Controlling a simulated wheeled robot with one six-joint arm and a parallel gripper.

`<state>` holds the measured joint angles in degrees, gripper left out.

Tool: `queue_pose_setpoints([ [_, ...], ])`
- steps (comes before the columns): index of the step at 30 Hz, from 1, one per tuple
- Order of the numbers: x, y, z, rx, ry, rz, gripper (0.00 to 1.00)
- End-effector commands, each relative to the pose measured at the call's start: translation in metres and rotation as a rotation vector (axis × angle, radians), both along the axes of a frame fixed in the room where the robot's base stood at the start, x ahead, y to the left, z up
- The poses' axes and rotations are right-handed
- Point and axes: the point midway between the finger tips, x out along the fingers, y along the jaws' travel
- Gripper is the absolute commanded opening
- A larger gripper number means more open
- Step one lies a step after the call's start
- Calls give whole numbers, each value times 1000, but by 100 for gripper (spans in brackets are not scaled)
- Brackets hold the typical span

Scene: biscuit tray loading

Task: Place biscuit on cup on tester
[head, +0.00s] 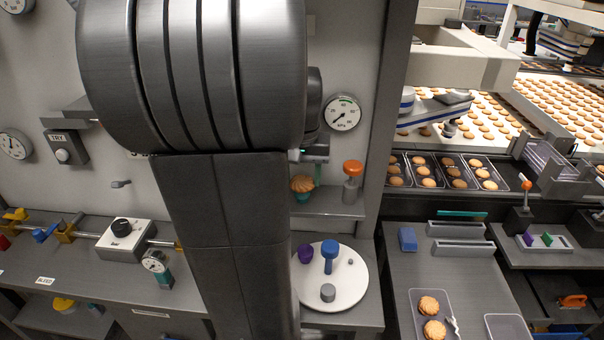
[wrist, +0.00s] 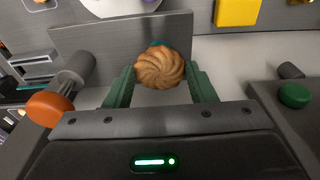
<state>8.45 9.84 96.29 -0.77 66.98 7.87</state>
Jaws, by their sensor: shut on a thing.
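A golden swirled biscuit (wrist: 160,67) sits between the two green fingers of my gripper (wrist: 161,85) in the wrist view. The fingers touch or nearly touch its sides, and my gripper is shut on it. In the head view the biscuit (head: 302,184) is directly above a small teal cup (head: 303,196) on the grey tester shelf (head: 335,208). A bit of teal shows behind the biscuit in the wrist view. I cannot tell whether the biscuit rests on the cup. My arm hides much of the area left of the shelf in the head view.
An orange-topped lever (head: 352,170) stands right of the biscuit, and its orange knob also shows in the wrist view (wrist: 50,108). A pressure gauge (head: 343,113) is on the wall above. Below is a white round plate (head: 345,290) with several small parts. Two biscuits lie in a tray (head: 449,315).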

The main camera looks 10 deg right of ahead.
Motion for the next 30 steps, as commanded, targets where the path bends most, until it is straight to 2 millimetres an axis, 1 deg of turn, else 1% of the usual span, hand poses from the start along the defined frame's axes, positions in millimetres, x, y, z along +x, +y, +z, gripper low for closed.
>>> queue_pose_setpoints([
  [7,0,0,-6,0,0,0,42],
  [8,0,0,-5,0,0,0,54],
  [9,0,0,-5,0,0,0,62],
  [11,0,0,-5,0,0,0,74],
  [12,0,0,-5,0,0,0,76],
  [20,0,0,-4,0,0,0,76],
  [23,0,0,2,-1,-3,0,76],
  [26,-1,0,15,0,-5,0,76],
  [30,-5,1,45,-1,-7,0,76],
])
